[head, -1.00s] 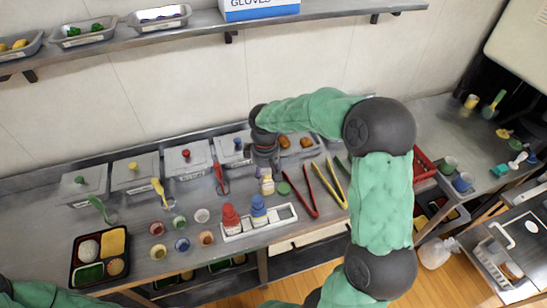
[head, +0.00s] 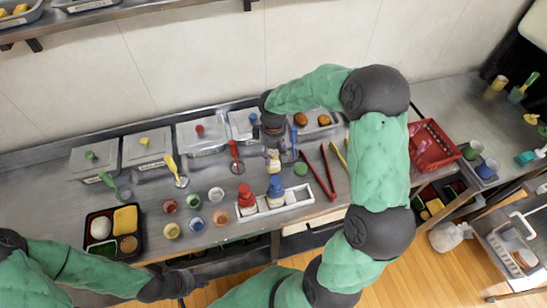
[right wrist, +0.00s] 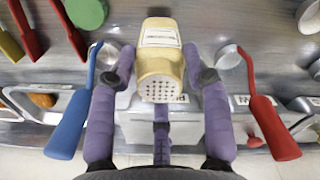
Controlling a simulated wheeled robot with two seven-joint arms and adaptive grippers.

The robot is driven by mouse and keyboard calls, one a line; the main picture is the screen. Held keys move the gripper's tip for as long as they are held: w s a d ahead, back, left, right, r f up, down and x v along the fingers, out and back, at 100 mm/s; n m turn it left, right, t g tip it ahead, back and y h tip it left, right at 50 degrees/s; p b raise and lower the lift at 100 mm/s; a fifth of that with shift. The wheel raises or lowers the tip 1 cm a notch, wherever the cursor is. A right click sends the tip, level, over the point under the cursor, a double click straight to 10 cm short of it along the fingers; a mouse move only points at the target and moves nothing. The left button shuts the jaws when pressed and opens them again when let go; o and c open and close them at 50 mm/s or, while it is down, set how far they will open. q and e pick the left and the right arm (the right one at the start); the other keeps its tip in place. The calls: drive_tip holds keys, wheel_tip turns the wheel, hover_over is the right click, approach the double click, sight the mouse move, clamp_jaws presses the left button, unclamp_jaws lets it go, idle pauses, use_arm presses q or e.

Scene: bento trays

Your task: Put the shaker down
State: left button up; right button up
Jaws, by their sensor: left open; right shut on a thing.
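The shaker (head: 273,161) is a small pale bottle with a tan cap, held below my right gripper (head: 273,150) near the back middle of the counter. In the right wrist view the shaker (right wrist: 160,50) shows its holed top and a white label between the purple fingers. I cannot tell whether its base touches the counter. A white rack (head: 300,197) stands in front of it, with a red bottle (head: 246,199) and a blue bottle (head: 275,190) in it and open space at its right end. My left gripper (head: 190,284) is open and empty at the counter's front edge.
Lidded bins (head: 200,136) line the back. A red-handled ladle (head: 235,155), a blue-handled one (right wrist: 68,125), red tongs (head: 318,176) and a green disc (head: 300,169) lie close by. Small cups (head: 194,201) and a bento tray (head: 137,246) are left.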

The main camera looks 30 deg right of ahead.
drive_tip(key=shift+f, duration=1.15)
drive_tip(key=shift+f, duration=0.15)
drive_tip(key=o, duration=1.2)
drive_tip(key=shift+r, duration=0.25)
wheel_tip(320, 180, up, 12)
drive_tip(key=shift+f+p, duration=0.1)
drive_tip(key=shift+p, duration=1.15)
